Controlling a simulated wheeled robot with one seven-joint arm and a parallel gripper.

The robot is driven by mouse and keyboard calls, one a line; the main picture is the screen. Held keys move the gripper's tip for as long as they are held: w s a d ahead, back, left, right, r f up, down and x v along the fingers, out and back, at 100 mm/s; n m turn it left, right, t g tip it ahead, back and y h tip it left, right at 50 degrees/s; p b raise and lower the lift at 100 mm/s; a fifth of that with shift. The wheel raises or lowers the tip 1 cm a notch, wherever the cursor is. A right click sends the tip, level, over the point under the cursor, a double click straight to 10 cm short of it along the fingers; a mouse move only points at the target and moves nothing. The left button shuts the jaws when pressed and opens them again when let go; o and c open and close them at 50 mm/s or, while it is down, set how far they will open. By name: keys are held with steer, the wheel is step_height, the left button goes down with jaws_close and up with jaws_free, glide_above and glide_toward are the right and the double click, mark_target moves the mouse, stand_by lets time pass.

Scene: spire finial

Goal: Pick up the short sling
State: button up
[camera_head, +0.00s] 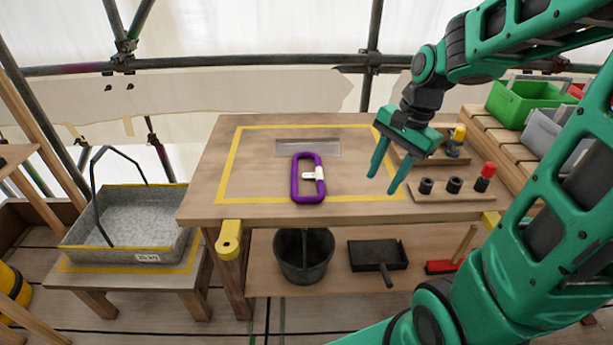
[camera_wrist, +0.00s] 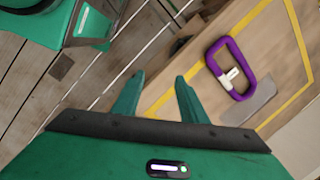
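The short sling is a purple closed loop (camera_head: 296,180) with a white tag on its right side. It lies on the wooden table (camera_head: 205,190), inside a yellow taped rectangle. It also shows in the wrist view (camera_wrist: 245,52), upper right of my fingers. My gripper (camera_head: 383,183) is green, open and empty. In the head view it hangs to the right of the sling, apart from it. In the wrist view my gripper's two fingers (camera_wrist: 158,97) are spread with nothing between them.
A flat grey plate (camera_head: 308,147) lies just behind the sling. A wooden block with black and red-topped pieces (camera_head: 453,193) stands at the table's right. A grey tub (camera_head: 130,222) sits on a low bench at left. A black bucket (camera_head: 304,262) and dustpan (camera_head: 377,256) are on the lower shelf.

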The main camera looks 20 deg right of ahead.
steer(key=w+a+f+m+y, duration=0.2)
steer(key=w+a+f+m, duration=0.2)
steer(key=w+a+m, duration=0.55)
steer(key=n, duration=0.2)
glide_above(310, 197)
steer(key=s+d, duration=0.1)
steer(key=d, duration=0.2)
steer(key=f, duration=0.5)
steer(key=shift+s+a, duration=0.1)
steer(key=shift+a, duration=0.15)
steer(key=shift+w+x, duration=0.15)
steer(key=shift+x, duration=1.25)
steer(key=shift+w+x, duration=0.15)
steer(key=shift+x, duration=1.2)
steer(key=shift+c, duration=0.3)
jaws_close()
